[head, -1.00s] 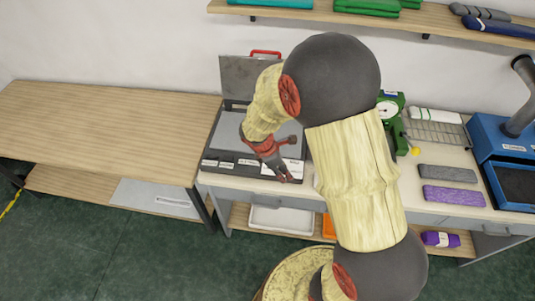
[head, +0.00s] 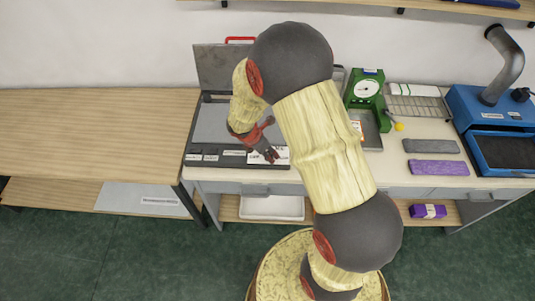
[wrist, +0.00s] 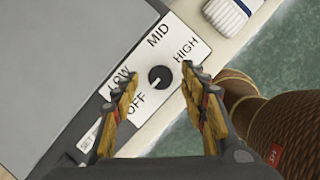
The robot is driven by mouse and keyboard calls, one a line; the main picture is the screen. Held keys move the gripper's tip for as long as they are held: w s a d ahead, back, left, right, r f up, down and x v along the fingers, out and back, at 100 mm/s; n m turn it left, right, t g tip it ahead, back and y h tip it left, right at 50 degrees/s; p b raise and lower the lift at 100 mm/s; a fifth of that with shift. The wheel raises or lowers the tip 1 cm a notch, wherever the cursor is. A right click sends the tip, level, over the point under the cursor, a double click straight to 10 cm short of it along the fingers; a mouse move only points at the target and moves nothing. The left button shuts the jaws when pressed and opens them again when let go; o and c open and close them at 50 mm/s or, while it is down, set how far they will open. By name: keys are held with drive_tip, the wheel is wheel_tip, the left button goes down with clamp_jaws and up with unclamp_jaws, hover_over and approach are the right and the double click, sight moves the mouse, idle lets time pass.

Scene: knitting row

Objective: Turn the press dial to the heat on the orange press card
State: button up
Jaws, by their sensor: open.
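The press dial (wrist: 159,77) is a small black knob on a white plate (wrist: 185,28) marked OFF, LOW, MID and HIGH in the wrist view. A small pale mark on the knob seems to face OFF. My gripper (wrist: 157,73) is open, its two fingers on either side of the dial; I cannot tell whether they touch it. In the head view my gripper (head: 271,156) is over the front right corner of the press (head: 210,123), whose lid (head: 212,66) stands open. A card with an orange edge (head: 357,130) shows partly behind my arm; its text is unreadable.
Grey (head: 431,146) and purple (head: 438,167) knitted pieces lie near a blue machine (head: 493,110). The wooden table (head: 90,125) at left is bare.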

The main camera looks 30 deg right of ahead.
drive_tip(key=shift+d+f, duration=0.15)
drive_tip(key=shift+f, duration=0.25)
drive_tip(key=c, duration=1.1)
